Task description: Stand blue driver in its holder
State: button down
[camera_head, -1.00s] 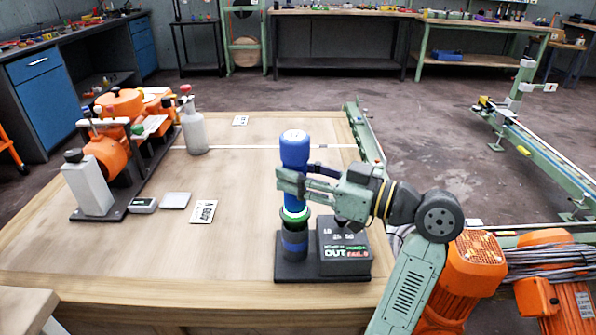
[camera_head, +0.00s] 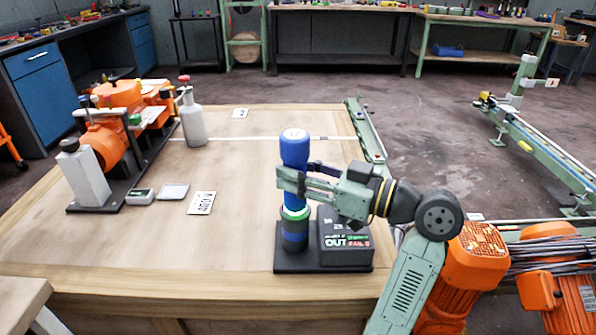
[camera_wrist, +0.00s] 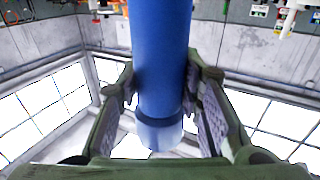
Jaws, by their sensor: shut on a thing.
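The blue driver (camera_head: 295,150) stands upright near the table's front right in the head view. My gripper (camera_head: 292,183) is shut on its middle, coming from the right. The driver's blue body (camera_wrist: 162,60) also fills the space between my fingers in the wrist view. The driver's lower end is at the green ring, directly over the cup. I cannot tell how deep it sits in the cup.
A dark box with lit text (camera_head: 345,240) stands on the same base, right of the cup. An orange machine (camera_head: 105,140), a grey bottle (camera_head: 193,120) and small plates are at the left of the table (camera_head: 140,245). The table's middle is clear.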

jog(key=c, duration=1.1)
grip_release()
jog(key=shift+o, duration=0.2)
jog(key=shift+f, duration=0.15)
